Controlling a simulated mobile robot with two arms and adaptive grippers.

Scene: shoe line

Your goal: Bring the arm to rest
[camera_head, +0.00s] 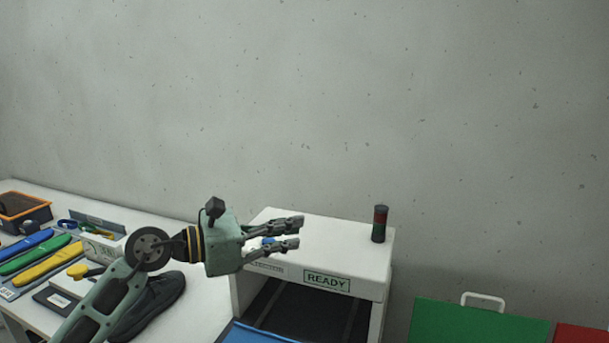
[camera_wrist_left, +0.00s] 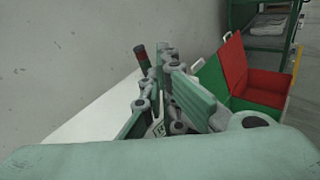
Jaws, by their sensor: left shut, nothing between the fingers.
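My left gripper (camera_head: 295,232) is raised in front of the white machine marked READY (camera_head: 375,268), its fingers pointing right across the machine's top. It is shut with nothing held. In the left wrist view its fingers (camera_wrist_left: 165,75) point away over a white surface. My left arm comes up from the lower left, over the workbench. My right gripper is not in view.
A dark shoe (camera_head: 158,305) lies on the white bench behind my arm. Coloured insoles (camera_head: 45,256) and an orange-rimmed bin (camera_head: 25,212) are at left. Green (camera_head: 470,325) and red (camera_head: 580,335) boxes are at right.

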